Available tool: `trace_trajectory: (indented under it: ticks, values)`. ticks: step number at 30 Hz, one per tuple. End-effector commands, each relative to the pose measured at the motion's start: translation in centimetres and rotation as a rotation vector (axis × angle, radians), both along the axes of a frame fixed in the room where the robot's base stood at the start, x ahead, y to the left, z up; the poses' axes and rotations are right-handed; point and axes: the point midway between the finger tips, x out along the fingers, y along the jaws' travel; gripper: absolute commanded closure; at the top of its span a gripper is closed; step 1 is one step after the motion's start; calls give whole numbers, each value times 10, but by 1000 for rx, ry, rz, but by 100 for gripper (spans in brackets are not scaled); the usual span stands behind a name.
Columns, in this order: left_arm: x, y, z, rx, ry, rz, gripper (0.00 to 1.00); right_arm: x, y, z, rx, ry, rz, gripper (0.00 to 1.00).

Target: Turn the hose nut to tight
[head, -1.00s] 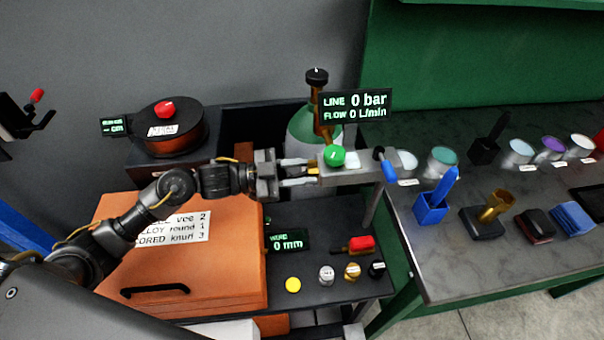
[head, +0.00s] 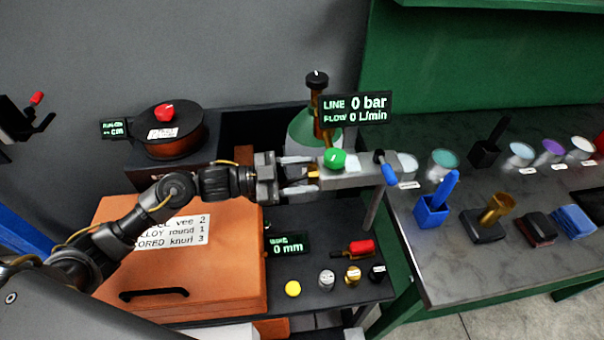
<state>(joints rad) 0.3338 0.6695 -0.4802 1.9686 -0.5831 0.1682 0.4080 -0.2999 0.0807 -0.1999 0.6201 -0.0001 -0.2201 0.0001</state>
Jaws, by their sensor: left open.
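The hose nut (head: 313,172) looks like a small brass piece at the left end of the grey regulator block, beside the green knob (head: 335,158). My left gripper (head: 303,174) reaches in from the left with its two pale fingers spread, one on the far side and one on the near side of the brass piece. It is open, and I cannot tell whether a finger touches the nut. A display (head: 355,108) above the block reads LINE 0 bar, FLOW 0 L/min. My right gripper is not in view.
A green gas cylinder (head: 301,133) with a black top knob stands behind. An orange case (head: 225,268) lies under my left arm. A blue-handled lever (head: 388,173) sits at the block's right end. The grey bench (head: 455,265) holds several cups and blocks.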

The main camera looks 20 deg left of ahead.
Motion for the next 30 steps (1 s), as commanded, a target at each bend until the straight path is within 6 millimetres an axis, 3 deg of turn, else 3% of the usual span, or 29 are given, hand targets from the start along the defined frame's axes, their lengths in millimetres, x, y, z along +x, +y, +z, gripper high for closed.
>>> trace_trajectory:
  ticks: [5, 18, 30]
  values:
    - [-4, 12, -3, 2, 1, 2, 50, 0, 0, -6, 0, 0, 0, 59]
    - [-35, 86, -4, 3, 1, 3, 50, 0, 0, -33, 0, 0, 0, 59]
    - [-42, 100, 0, 0, 0, -1, 50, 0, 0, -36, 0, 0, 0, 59]
